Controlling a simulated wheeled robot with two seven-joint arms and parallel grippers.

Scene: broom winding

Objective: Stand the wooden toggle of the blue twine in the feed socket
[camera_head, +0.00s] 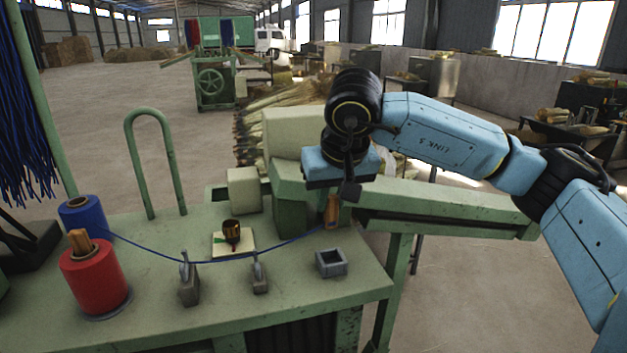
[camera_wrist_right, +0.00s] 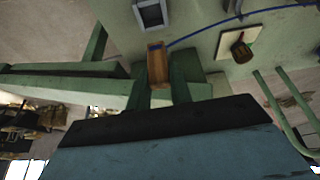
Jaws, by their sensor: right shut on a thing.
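The wooden toggle (camera_head: 331,212) hangs below my right gripper (camera_head: 340,194), which is shut on it. It also shows in the right wrist view (camera_wrist_right: 157,68). The blue twine (camera_head: 225,261) runs from the blue spool (camera_head: 86,218), past two grey guides (camera_head: 188,280) (camera_head: 260,274), up to the toggle. A square grey open-topped box, apparently the feed socket (camera_head: 331,263), stands on the green table (camera_head: 230,308). The toggle is above and behind it in the head view, apart from it. The socket also shows in the right wrist view (camera_wrist_right: 152,14). My left gripper is not in view.
A red spool (camera_head: 95,278) with a wooden piece on top stands at the table's left. A green hoop (camera_head: 152,165) rises behind. The table around the socket is clear.

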